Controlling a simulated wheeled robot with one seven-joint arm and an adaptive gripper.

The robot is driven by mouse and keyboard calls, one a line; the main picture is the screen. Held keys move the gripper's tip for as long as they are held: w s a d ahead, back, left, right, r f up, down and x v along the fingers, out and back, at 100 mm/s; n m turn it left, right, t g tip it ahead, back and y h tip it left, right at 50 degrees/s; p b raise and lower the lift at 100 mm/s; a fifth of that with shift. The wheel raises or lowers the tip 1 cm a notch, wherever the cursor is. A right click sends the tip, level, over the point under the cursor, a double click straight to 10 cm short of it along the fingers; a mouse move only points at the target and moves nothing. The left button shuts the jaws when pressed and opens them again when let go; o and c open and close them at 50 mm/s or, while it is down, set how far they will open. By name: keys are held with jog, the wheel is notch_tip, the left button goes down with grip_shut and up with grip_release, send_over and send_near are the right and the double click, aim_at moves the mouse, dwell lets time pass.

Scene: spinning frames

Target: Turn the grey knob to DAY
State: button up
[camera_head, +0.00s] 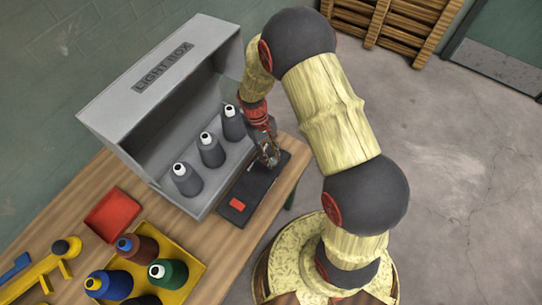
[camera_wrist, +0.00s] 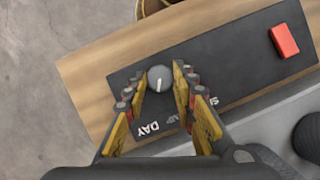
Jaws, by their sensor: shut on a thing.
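The grey knob (camera_wrist: 160,78) sits on a black control panel (camera_wrist: 235,50) in the wrist view. Its white line points down and slightly left in that view, toward the printed word DAY (camera_wrist: 149,128). A second word, partly hidden, is printed to the right of DAY. My gripper (camera_wrist: 164,80) is shut on the knob, with one yellow finger on each side of it. In the head view my gripper (camera_head: 268,156) is down at the far end of the panel (camera_head: 262,186). There it hides the knob.
A red button (camera_wrist: 285,40) is on the panel's other end. The grey light box (camera_head: 150,95) stands beside the panel, with three dark cones (camera_head: 211,150) inside. A red tray (camera_head: 112,214) and a yellow tray (camera_head: 190,262) of coloured cones are on the wooden table (camera_head: 60,225).

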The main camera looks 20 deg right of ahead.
jog(key=shift+m, duration=0.5)
jog(key=o, duration=1.1)
jog(key=shift+o, duration=0.2)
jog(key=d+v, duration=0.1)
jog(key=v, duration=1.1)
jog(key=shift+a, duration=0.3)
